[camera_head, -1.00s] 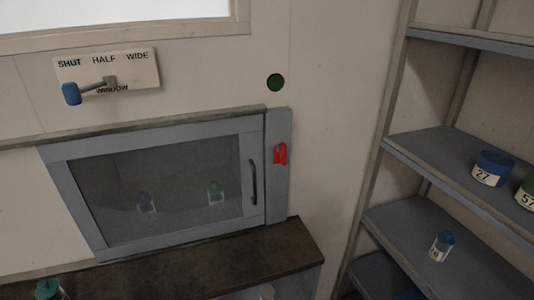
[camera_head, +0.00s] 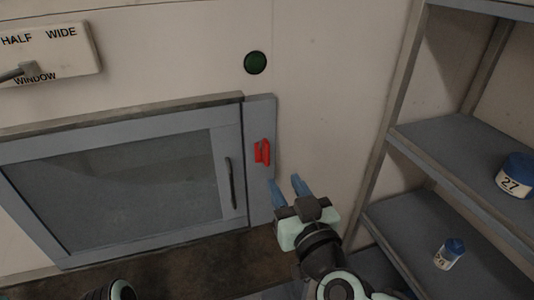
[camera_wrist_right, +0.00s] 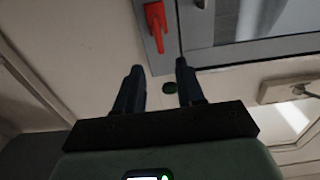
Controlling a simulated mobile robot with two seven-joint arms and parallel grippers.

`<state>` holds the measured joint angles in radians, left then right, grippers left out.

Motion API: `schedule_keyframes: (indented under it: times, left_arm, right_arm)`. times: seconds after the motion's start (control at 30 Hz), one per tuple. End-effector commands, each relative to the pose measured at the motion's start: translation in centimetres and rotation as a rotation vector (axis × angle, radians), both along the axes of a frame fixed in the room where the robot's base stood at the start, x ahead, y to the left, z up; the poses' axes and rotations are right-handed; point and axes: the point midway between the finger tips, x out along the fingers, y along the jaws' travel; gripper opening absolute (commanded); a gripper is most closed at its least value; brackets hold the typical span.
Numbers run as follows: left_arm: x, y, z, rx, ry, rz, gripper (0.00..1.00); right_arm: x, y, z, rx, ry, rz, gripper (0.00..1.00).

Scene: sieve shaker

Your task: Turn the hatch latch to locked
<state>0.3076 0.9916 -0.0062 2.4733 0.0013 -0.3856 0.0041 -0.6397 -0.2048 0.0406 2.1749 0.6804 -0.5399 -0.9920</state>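The red hatch latch (camera_head: 262,151) sits on the grey frame strip right of the hatch door (camera_head: 35,183), its handle roughly upright. The door looks closed, with a dark vertical handle (camera_head: 231,184) near its right edge. My right gripper (camera_head: 285,181) is open and empty, below and slightly right of the latch, apart from it. In the right wrist view the latch (camera_wrist_right: 156,28) is ahead of the two spread fingers (camera_wrist_right: 158,68). Part of my left arm shows at the bottom edge; its gripper is out of view.
A shelf unit (camera_head: 455,180) stands at the right with a blue-lidded jar (camera_head: 515,178) marked 27 and a smaller jar (camera_head: 449,254). A green round button (camera_head: 255,62) is above the latch. A window lever plate (camera_head: 75,48) is at upper left. A brown counter (camera_head: 190,262) runs below the hatch.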

Motion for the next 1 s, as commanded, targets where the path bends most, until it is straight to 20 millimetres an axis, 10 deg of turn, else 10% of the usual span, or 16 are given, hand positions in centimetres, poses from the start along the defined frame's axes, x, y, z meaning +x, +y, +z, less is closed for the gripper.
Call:
schedule_keyframes:
  times: [0.5,0.97,1.0]
  left_arm:
    - [0.0,0.0,0.1,0.000,0.000,-0.001,0.43]
    - [0.1,0.0,0.1,-0.001,-0.002,0.000,0.43]
    - [0.1,0.0,0.1,-0.001,-0.002,0.000,0.43]
  right_arm:
    - [9.4,3.0,-0.1,-0.002,0.003,-0.001,0.38]
    - [10.5,3.4,-0.1,-0.001,0.002,0.000,0.38]
    - [10.5,3.4,-0.1,-0.001,0.002,0.000,0.25]
